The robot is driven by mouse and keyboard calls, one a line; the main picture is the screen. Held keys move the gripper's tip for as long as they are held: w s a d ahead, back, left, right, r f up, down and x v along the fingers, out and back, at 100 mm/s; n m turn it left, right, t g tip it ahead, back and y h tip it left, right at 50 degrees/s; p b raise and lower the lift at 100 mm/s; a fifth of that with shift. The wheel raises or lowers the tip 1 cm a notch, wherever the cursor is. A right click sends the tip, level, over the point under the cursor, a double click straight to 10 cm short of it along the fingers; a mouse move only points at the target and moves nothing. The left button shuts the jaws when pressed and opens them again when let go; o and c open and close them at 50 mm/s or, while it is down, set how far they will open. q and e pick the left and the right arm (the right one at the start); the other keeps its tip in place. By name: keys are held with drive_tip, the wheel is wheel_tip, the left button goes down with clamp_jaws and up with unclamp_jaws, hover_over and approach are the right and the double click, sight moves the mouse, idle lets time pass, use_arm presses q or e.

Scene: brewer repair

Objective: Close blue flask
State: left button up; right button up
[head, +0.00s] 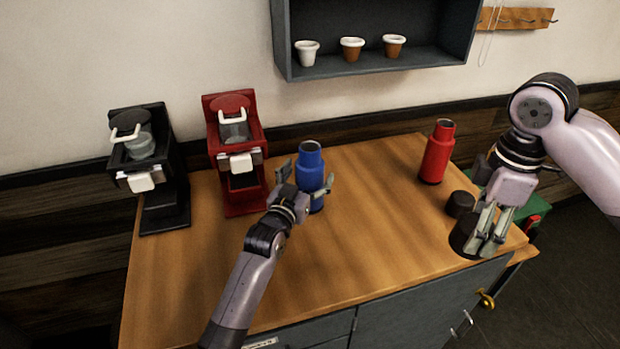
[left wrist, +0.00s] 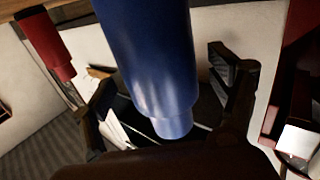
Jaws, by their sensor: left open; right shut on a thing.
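The blue flask (head: 311,168) stands upright on the wooden counter, with no lid seen on its neck. My left gripper (head: 306,190) is open with its fingers on either side of the flask's body. In the left wrist view the blue flask (left wrist: 150,60) runs between the two open fingers. My right gripper (head: 485,248) is shut on a black lid (head: 463,237) at the counter's right front corner. A second black lid (head: 460,204) sits just behind it on the counter. Whether the held lid touches the counter, I cannot tell.
A red flask (head: 438,152) stands at the back right. A red brewer (head: 236,150) and a black brewer (head: 150,165) stand on the left. A shelf (head: 380,62) with small cups hangs above. The middle of the counter (head: 370,220) is clear.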

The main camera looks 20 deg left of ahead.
use_arm(q)
drive_tip(key=shift+w, duration=0.7)
use_arm(e)
drive_tip(key=shift+r, duration=0.1)
use_arm(q)
drive_tip(key=shift+c, duration=0.6)
drive_tip(key=c, duration=1.4)
drive_tip(key=shift+r, duration=0.1)
drive_tip(key=shift+c, duration=0.2)
use_arm(e)
drive_tip(key=shift+f+b, duration=0.7)
drive_tip(key=shift+f, duration=0.05)
use_arm(q)
wheel_tip(320, 180, up, 20)
